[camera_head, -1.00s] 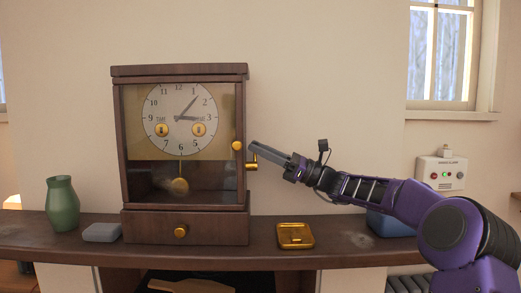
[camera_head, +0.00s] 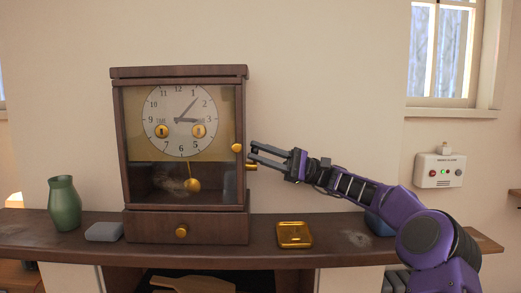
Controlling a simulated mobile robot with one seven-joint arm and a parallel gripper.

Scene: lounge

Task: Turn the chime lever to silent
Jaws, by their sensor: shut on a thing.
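The wooden clock (camera_head: 180,225) stands on the shelf. Its brass chime lever (camera_head: 251,167) sticks out from the right side, below the round brass door knob (camera_head: 237,148). My gripper (camera_head: 252,151) reaches in from the right at the lever, with two dark fingers one above the other and a gap between them. It is shut on the lever. The gripped part is mostly hidden by the fingers, so its exact angle is hard to tell. The clock's glass door is closed, and the dial (camera_head: 180,95) shows through it.
A white alarm box (camera_head: 440,171) hangs on the wall at right.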

